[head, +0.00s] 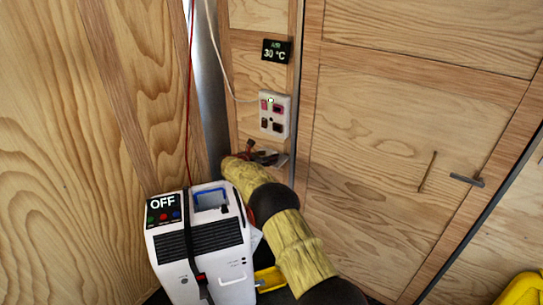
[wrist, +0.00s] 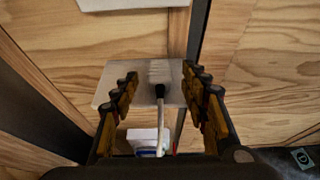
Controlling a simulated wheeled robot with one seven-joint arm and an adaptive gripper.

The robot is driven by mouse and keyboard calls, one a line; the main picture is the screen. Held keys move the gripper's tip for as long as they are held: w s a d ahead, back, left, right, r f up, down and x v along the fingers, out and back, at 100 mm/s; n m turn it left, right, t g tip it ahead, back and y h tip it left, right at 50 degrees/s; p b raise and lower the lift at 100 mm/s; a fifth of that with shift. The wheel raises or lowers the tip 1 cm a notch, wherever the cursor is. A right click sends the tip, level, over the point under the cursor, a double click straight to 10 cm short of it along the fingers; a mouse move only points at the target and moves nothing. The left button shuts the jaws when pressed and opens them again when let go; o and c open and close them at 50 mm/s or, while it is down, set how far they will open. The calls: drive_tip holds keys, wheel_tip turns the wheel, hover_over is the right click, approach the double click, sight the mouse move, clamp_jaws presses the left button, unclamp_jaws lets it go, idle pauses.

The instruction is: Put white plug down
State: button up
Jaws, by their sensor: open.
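The white plug (wrist: 160,72) shows in the wrist view as a pale ridged piece with a dark collar, over or on a small grey shelf (wrist: 108,98). A thin lead runs from it toward the camera. My gripper (wrist: 163,90) is open, with one finger on each side of the plug and a visible gap on both sides. In the head view my gripper (head: 262,153) is at the small shelf (head: 279,160) below the white socket panel (head: 274,115); the plug cannot be made out there. Whether the plug fully rests on the shelf is hard to tell.
A white machine (head: 205,247) with an OFF display (head: 163,210) stands left of my arm. A red cord (head: 190,90) and a white cord (head: 217,50) hang nearby. A 30 °C display (head: 276,51) is above the panel. A wooden door with a handle (head: 466,180) is right.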

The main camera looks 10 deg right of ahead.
drive_tip(key=p+v, duration=0.2)
drive_tip(key=v, duration=0.6)
wheel_tip(320, 180, up, 20)
drive_tip(key=a+n+t+y, duration=0.2)
drive_tip(key=n+t+y, duration=0.2)
drive_tip(key=n, duration=0.6)
drive_tip(key=s+a+r+n+t+y, duration=0.1)
drive_tip(key=s+r+n+y, duration=0.2)
drive_tip(key=s+r+n, duration=0.3)
drive_tip(key=s+a+r+n+y, duration=0.2)
drive_tip(key=s+r+n+y, duration=0.1)
drive_tip(key=s+r+n, duration=0.3)
drive_tip(key=s+d+n+g+y, duration=0.1)
drive_tip(key=s+n+g+y, duration=0.2)
drive_tip(key=s+n, duration=1.3)
drive_tip(key=s+d+f+n+g+h, duration=0.1)
drive_tip(key=s+d+f+n+g, duration=0.1)
drive_tip(key=s, duration=0.9)
drive_tip(key=s+d+f+n+g+h, duration=0.1)
drive_tip(key=s+d+f+n+g, duration=0.1)
drive_tip(key=s+d+f, duration=0.2)
drive_tip(key=s+d+f+n+g+h, duration=0.1)
drive_tip(key=s+d+f+n, duration=0.2)
drive_tip(key=s, duration=1.5)
wheel_tip(320, 180, down, 5)
drive_tip(key=shift+s+d+r+g, duration=0.25)
drive_tip(key=shift+s+d+g, duration=0.15)
drive_tip(key=shift+d, duration=0.1)
